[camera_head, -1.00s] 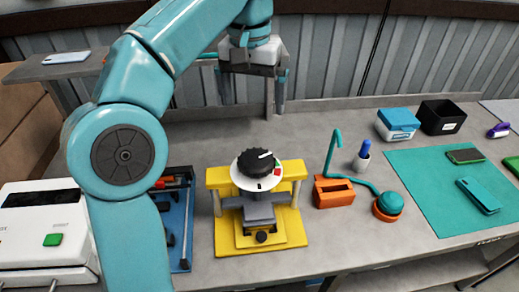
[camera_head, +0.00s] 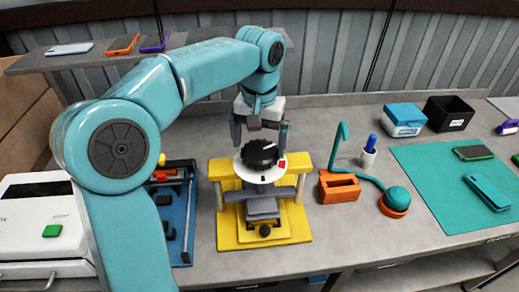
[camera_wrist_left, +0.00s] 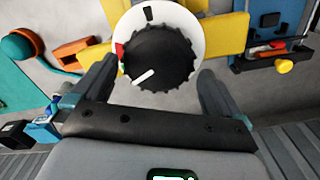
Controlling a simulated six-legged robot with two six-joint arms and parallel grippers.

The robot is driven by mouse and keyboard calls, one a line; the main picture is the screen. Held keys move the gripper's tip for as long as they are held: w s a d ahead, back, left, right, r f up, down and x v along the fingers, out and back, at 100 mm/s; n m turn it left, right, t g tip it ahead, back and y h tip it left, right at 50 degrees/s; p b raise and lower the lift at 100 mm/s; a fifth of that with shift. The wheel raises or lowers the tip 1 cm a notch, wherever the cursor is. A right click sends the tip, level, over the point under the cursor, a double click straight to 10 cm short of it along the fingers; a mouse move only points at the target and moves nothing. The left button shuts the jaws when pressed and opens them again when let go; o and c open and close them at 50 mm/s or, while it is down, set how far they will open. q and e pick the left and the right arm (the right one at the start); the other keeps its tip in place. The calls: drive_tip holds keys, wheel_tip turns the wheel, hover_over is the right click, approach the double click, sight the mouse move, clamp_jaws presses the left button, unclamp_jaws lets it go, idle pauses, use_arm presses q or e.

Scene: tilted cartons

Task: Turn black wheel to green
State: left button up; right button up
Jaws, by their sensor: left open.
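The black wheel (camera_head: 262,153) has a ribbed edge and a white pointer line. It sits on a white dial disc (camera_head: 246,173) on a yellow stand (camera_head: 228,230). In the head view the pointer line aims to the right and slightly up. My left gripper (camera_head: 260,135) is open just behind the wheel in the head view. In the left wrist view its fingers (camera_wrist_left: 157,72) stand left and right of the wheel (camera_wrist_left: 157,60); contact cannot be told. My right gripper is out of view.
A blue tray (camera_head: 180,215) and a white machine (camera_head: 40,215) lie left of the stand. To the right are an orange block (camera_head: 338,188), a teal ball on an orange base (camera_head: 395,199), a cup with a blue top (camera_head: 368,157) and a green mat (camera_head: 435,205).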

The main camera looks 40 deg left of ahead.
sight(260, 150)
use_arm(q)
drive_tip(key=shift+d+f, duration=0.2)
drive_tip(key=shift+f, duration=0.65)
drive_tip(key=shift+a+f, duration=0.1)
drive_tip(key=shift+f, duration=0.1)
drive_tip(key=shift+a, duration=0.1)
drive_tip(key=shift+c, duration=0.3)
drive_tip(key=c, duration=0.7)
drive_tip(key=shift+r+m, duration=0.15)
drive_tip(key=shift+m, duration=0.15)
drive_tip(key=o, duration=0.8)
drive_tip(key=shift+c, duration=0.2)
wheel_tip(260, 150, up, 16)
drive_tip(key=p, duration=0.3)
drive_tip(key=shift+p, duration=0.4)
